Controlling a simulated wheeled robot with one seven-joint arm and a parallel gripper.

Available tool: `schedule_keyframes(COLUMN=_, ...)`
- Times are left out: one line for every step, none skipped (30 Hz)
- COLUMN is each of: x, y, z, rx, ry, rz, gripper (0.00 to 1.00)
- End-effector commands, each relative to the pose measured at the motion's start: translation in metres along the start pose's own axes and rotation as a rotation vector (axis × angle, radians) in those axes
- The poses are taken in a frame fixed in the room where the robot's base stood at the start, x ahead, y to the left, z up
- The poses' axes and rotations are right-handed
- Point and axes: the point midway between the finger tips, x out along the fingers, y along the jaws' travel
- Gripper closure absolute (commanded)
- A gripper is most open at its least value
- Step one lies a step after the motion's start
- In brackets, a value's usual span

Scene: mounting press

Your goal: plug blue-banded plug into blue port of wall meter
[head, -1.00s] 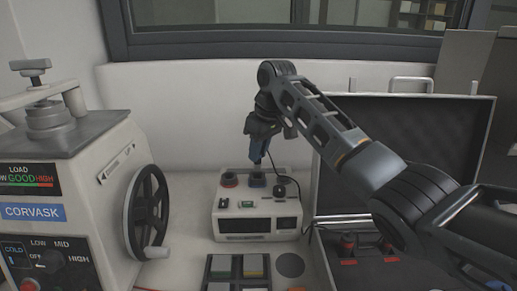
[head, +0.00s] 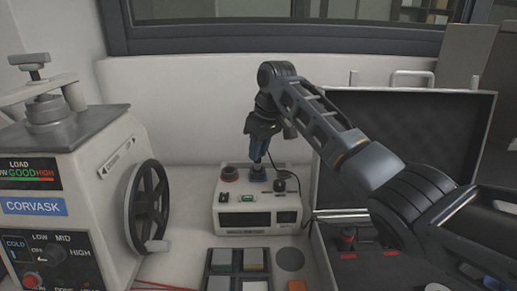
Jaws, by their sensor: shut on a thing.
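The wall meter (head: 257,219) is a beige box with a dark display on its front. On top are a red port (head: 229,175) at left and the blue port (head: 258,175) beside it. My gripper (head: 261,153) points down just above the blue port and is shut on the blue-banded plug (head: 258,150). A thin dark cable trails from the gripper down to the right. The plug's lower end is small and close to the port. I cannot tell whether it touches or enters it.
The press (head: 80,195) with its handwheel (head: 147,205) stands at left. An open case (head: 400,125) with a dark lined lid is at right, holding a red-and-black plug (head: 347,240). A tray with coloured squares (head: 237,268) lies in front of the meter. My arm crosses over the case.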

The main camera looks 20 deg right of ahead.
Motion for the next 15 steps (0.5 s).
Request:
schedule_keyframes(x=0.0000, y=0.0001, z=0.0000, rx=0.000, ry=0.000, rz=0.000, gripper=1.00)
schedule_keyframes(x=0.0001, y=0.0001, z=0.0001, rx=0.000, ry=0.000, rz=0.000, gripper=1.00)
schedule_keyframes(x=0.0004, y=0.0000, z=0.0002, rx=0.000, ry=0.000, rz=0.000, gripper=1.00)
schedule_keyframes(x=0.0008, y=0.0001, z=0.0003, rx=0.000, ry=0.000, rz=0.000, gripper=1.00)
schedule_keyframes(x=0.0012, y=0.0001, z=0.0004, rx=0.000, ry=0.000, rz=0.000, gripper=1.00)
schedule_keyframes(x=0.0020, y=0.0000, z=0.0006, rx=0.000, ry=0.000, rz=0.000, gripper=1.00)
schedule_keyframes(x=0.0026, y=0.0000, z=0.0009, rx=0.000, ry=0.000, rz=0.000, gripper=1.00)
schedule_keyframes(x=0.0034, y=0.0000, z=0.0011, rx=0.000, ry=0.000, rz=0.000, gripper=1.00)
schedule_keyframes(x=0.0044, y=0.0000, z=0.0014, rx=0.000, ry=-0.001, rz=0.000, gripper=1.00)
schedule_keyframes(x=0.0052, y=0.0000, z=0.0016, rx=0.000, ry=-0.001, rz=0.000, gripper=1.00)
schedule_keyframes(x=0.0060, y=0.0000, z=0.0019, rx=0.000, ry=-0.001, rz=0.000, gripper=1.00)
schedule_keyframes(x=0.0071, y=0.0000, z=0.0022, rx=0.000, ry=-0.001, rz=0.000, gripper=1.00)
schedule_keyframes(x=0.0079, y=0.0000, z=0.0024, rx=0.000, ry=-0.001, rz=0.000, gripper=1.00)
schedule_keyframes(x=0.0087, y=0.0000, z=0.0026, rx=0.000, ry=-0.001, rz=0.000, gripper=1.00)
schedule_keyframes(x=0.0097, y=0.0000, z=0.0029, rx=0.000, ry=-0.001, rz=0.000, gripper=1.00)
